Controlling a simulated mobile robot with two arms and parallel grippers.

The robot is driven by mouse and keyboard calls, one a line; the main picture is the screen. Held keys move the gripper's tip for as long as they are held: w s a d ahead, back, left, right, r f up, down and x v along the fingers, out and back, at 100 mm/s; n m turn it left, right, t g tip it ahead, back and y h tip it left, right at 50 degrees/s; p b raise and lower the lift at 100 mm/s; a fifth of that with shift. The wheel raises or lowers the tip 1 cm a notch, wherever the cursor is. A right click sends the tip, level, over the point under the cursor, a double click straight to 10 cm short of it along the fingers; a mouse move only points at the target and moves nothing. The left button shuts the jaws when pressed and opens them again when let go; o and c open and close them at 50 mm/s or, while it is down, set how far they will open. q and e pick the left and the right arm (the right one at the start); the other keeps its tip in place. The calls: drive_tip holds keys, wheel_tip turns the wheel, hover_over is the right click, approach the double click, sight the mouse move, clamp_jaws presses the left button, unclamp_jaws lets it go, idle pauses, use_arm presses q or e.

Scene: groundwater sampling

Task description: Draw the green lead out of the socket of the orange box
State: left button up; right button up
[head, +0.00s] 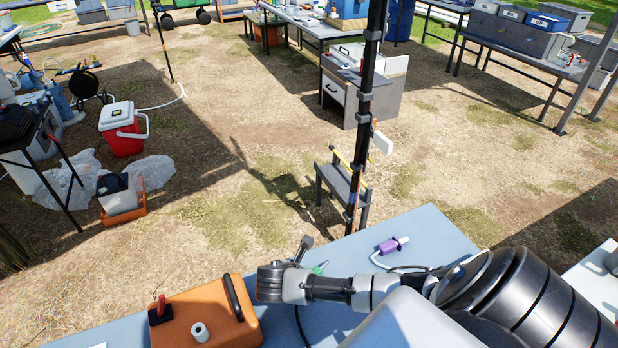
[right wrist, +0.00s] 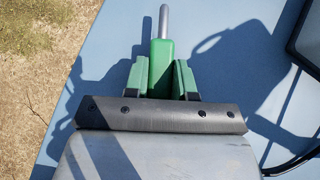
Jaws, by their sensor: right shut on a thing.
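The green lead's plug (right wrist: 161,65) is between the fingers of my right gripper (right wrist: 160,80) in the right wrist view. Its bare grey pin (right wrist: 163,20) points away from the gripper, clear of any socket, over the blue table top. The orange box (head: 245,330) stands at the table's front left in the head view. Its socket cannot be made out. My right arm reaches in from the right, with its hand just right of the box. A small green piece (head: 320,268) shows beside the hand. My left gripper is not in view.
A purple connector (head: 393,245) on a white lead lies on the blue table (head: 440,228) behind my arm. A black handle (head: 236,297), a red-topped black part (head: 160,311) and a white cylinder (head: 200,332) are on the box. A dark pole rises beyond the table.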

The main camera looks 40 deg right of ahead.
drive_tip(key=shift+f+b, duration=0.3)
drive_tip(key=shift+f, duration=0.35)
